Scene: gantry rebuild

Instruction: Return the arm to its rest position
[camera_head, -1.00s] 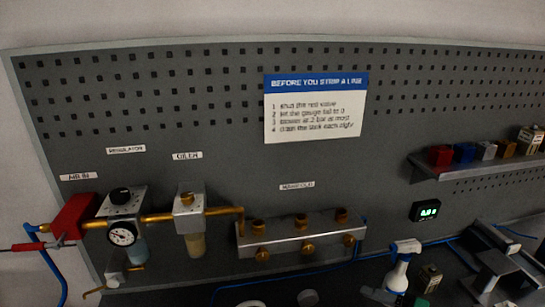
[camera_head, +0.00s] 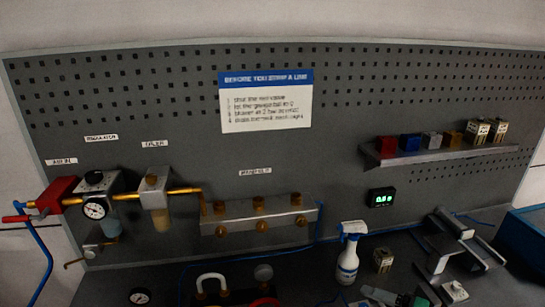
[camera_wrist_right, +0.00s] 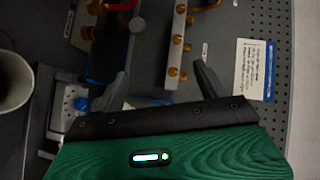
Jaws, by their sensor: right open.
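My right gripper (camera_wrist_right: 162,70) shows in the right wrist view, with its two dark fingers spread apart and nothing between them. Its green body and black bar fill the bottom of that view. Beyond the fingers is the brass-fitted manifold (camera_wrist_right: 178,45), apart from them as far as I can tell. In the head view neither gripper can be made out. The manifold there (camera_head: 258,215) sits low on the pegboard.
The pegboard carries a red valve (camera_head: 55,194), gauge (camera_head: 95,209), oiler (camera_head: 154,192) and sign (camera_head: 265,102). A shelf (camera_head: 440,153) holds several small blocks. A spray bottle (camera_head: 348,255) and metal fixture (camera_head: 455,247) stand on the bench. A blue bin (camera_head: 525,235) is at right.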

